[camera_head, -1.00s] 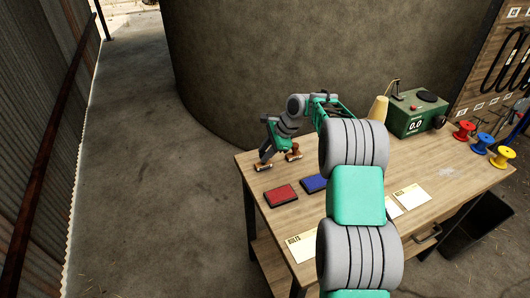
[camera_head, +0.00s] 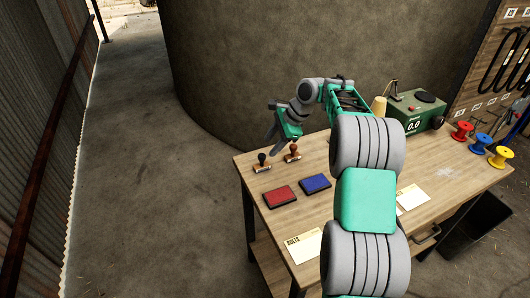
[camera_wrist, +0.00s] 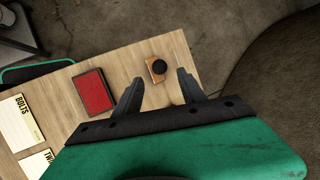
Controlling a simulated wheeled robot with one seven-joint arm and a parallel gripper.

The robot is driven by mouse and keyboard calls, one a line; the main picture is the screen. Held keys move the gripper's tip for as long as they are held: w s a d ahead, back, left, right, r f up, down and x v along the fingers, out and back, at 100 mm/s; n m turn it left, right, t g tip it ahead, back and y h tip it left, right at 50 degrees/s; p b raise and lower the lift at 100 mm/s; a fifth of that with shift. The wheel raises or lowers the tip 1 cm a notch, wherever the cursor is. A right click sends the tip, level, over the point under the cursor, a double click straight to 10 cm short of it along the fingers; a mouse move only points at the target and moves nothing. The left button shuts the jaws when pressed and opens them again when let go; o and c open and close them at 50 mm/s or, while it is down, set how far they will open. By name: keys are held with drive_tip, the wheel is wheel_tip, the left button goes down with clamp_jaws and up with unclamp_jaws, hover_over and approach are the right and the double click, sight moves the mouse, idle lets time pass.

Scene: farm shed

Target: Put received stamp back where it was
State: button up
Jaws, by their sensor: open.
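A stamp with a black knob and wooden base (camera_head: 262,164) stands upright at the table's back left corner. In the wrist view this stamp (camera_wrist: 158,68) shows between the fingertips, apart from them. A second stamp with a brown handle (camera_head: 293,153) stands just right of it; it does not show in the wrist view. I cannot read which is the received stamp. My gripper (camera_head: 275,147) is open and empty, raised above the black-knobbed stamp; its spread fingers (camera_wrist: 160,81) show in the wrist view.
A red ink pad (camera_head: 281,196) and a blue one (camera_head: 315,183) lie in front of the stamps. Cards (camera_head: 303,245) lie near the front edge. A green scale (camera_head: 415,110) and colored spools (camera_head: 480,143) stand to the right. Bare floor lies left of the table.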

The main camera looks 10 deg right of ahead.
drive_tip(key=s+a+r+n+h, duration=0.1)
drive_tip(key=s+a+r+n, duration=0.1)
drive_tip(key=s+r+n, duration=0.3)
drive_tip(key=s+a+r+n+h, duration=0.1)
drive_tip(key=s+a+r+n, duration=0.15)
drive_tip(key=s+r, duration=0.45)
drive_tip(key=s+f+n+h, duration=0.1)
drive_tip(key=s+f+n, duration=0.2)
drive_tip(key=s, duration=0.7)
drive_tip(key=s+f+n+h, duration=0.1)
drive_tip(key=s+f+n, duration=0.2)
drive_tip(key=s+n, duration=0.3)
drive_tip(key=s, duration=0.4)
drive_tip(key=shift+d+t+h+p, duration=0.35)
drive_tip(key=shift+t+h, duration=0.05)
drive_tip(key=shift+n, duration=0.25)
